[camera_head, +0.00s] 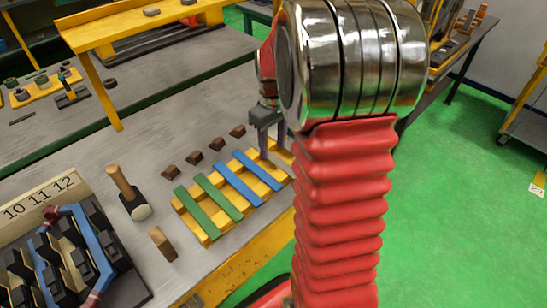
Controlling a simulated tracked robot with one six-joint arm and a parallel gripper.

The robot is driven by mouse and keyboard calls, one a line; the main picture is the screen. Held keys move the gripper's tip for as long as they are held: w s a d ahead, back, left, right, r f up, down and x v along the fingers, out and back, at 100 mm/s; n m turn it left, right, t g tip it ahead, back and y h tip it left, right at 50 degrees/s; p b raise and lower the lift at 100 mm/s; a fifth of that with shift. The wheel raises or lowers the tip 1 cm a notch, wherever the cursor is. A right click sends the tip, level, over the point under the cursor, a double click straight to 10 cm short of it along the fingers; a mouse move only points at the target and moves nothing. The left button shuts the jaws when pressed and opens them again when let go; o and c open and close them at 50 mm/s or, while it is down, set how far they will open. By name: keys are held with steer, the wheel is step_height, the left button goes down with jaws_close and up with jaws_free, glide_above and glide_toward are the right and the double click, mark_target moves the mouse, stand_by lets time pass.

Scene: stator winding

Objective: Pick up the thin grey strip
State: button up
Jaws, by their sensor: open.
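My gripper (272,147) is small and dark grey, and points down over the right end of the yellow rack. Its jaws are open. Two green strips (209,200) and two blue strips (248,178) lie across the yellow rack (213,235), side by side. I cannot make out a thin grey strip clearly; the right end of the rack is partly hidden by my gripper and my red arm. I cannot tell whether anything lies between the fingers.
Several small brown blocks (194,157) lie behind the rack. A mallet (130,193) and a wooden block (162,244) lie to its left. The slotted stator part (110,250) with blue coils stands at the lower left. Green floor is open on the right.

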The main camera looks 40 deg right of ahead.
mark_target(273, 158)
steer(key=shift+f, duration=1.4)
steer(key=shift+c, duration=0.4)
jaws_close()
